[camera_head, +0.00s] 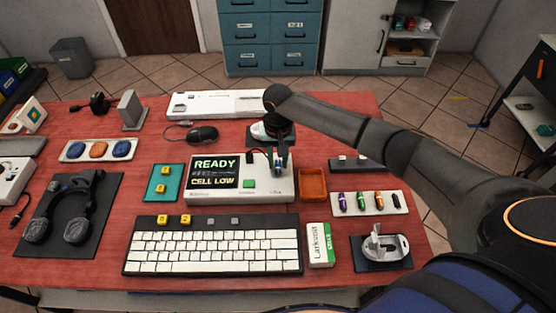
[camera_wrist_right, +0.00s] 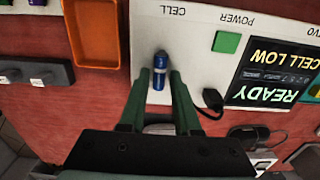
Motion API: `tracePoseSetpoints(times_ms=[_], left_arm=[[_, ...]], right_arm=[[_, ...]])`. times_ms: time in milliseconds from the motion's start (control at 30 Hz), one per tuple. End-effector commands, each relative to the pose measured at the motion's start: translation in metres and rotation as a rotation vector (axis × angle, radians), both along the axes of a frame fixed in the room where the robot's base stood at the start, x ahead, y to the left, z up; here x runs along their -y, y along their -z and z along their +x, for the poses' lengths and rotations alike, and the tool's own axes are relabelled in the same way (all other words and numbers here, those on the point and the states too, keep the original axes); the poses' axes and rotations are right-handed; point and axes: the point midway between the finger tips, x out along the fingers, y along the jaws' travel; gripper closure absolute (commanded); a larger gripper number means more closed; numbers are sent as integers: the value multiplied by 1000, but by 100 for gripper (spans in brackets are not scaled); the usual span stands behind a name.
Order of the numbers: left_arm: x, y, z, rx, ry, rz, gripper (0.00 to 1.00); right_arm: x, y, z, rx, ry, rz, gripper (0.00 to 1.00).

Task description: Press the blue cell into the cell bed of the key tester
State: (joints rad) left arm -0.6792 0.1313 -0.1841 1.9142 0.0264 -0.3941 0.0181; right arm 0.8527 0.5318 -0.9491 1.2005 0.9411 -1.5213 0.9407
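The key tester (camera_head: 225,195) is a white box with a screen reading READY and CELL LOW, a green button and a CELL label. My right gripper (camera_head: 280,163) points down over its right part. In the right wrist view the blue cell (camera_wrist_right: 159,72) stands between the two fingers of my right gripper (camera_wrist_right: 161,76), which are closed on its sides. The cell is over the tester's CELL area. The cell bed is hidden beneath it, and I cannot tell whether the cell touches it. My left gripper is not in view.
An orange tray (camera_head: 313,185) stands right of the tester; a white rack with several coloured cells (camera_head: 367,203) is farther right. A keyboard (camera_head: 213,250) lies in front, a teal pad (camera_head: 163,183) to the left. A dark plug (camera_wrist_right: 212,98) is near the right finger.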

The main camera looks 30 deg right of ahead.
Motion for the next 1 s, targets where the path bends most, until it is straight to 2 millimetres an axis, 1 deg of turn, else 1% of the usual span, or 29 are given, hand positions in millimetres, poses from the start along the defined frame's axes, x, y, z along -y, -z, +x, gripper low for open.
tracePoseSetpoints(times_ms=[233, 600, 900, 933, 1000], left_arm=[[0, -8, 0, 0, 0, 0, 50], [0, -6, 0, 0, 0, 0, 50], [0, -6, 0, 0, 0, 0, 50], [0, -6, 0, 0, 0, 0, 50], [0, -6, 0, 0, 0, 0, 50]], right_arm=[[0, -12, 0, -1, -1, 0, 69], [0, -25, 0, 0, -1, 0, 69], [0, -27, 0, 0, 0, -1, 69], [0, -27, 0, 0, 0, -1, 66], [0, -27, 0, 0, 0, -1, 59]])
